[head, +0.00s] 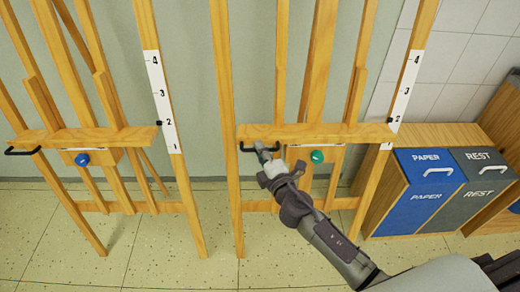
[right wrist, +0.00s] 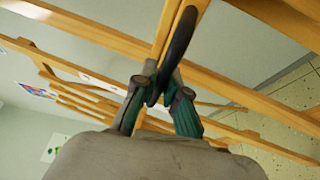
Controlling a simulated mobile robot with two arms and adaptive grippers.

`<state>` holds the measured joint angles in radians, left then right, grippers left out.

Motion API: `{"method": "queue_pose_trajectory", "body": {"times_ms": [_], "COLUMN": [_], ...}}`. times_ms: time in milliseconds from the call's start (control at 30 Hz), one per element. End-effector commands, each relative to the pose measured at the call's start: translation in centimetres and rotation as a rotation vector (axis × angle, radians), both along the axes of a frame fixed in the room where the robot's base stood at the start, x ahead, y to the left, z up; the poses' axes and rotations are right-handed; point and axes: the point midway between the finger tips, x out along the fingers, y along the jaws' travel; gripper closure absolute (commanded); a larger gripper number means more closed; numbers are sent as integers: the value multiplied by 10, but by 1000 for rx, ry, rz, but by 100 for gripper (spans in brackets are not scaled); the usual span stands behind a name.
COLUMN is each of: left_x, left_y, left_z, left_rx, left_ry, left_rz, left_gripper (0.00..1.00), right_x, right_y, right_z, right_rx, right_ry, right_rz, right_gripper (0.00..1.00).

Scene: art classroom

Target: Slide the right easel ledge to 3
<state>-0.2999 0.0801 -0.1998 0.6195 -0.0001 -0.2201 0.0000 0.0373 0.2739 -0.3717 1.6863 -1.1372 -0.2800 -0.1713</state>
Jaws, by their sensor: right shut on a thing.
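The right easel's wooden ledge (head: 318,132) sits level across its posts. Its small black pointer (head: 389,120) is beside about 2 on the white number strip (head: 404,92). A green knob (head: 317,156) is below the ledge, and a black bar handle (head: 246,149) is under its left part. My right gripper (head: 264,150) is shut on this handle. In the right wrist view the dark handle (right wrist: 180,42) runs between the fingers of the gripper (right wrist: 162,98). Part of the handle is hidden by the gripper. My left gripper is not in view.
The left easel (head: 85,138) has a similar ledge with a blue knob (head: 82,159), its pointer near 2. Paper (head: 424,185) and rest (head: 482,180) bins stand in a wooden cabinet at the right. The tiled floor (head: 280,255) before the easels is clear.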

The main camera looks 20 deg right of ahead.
Motion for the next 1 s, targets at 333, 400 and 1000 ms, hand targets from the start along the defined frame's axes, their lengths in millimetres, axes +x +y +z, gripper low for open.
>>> {"method": "queue_pose_trajectory", "body": {"times_ms": [333,400,1000], "left_x": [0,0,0], "left_y": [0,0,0], "left_z": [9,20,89], "left_rx": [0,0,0], "left_ry": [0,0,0], "left_rz": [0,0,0], "left_gripper": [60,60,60], "right_x": [1,3,18], "right_y": [0,-1,-5], "right_z": [9,23,104], "right_rx": [0,0,1], "right_ry": [0,-2,-5], "right_rz": [0,-1,-1], "right_gripper": [100,100,100]}}
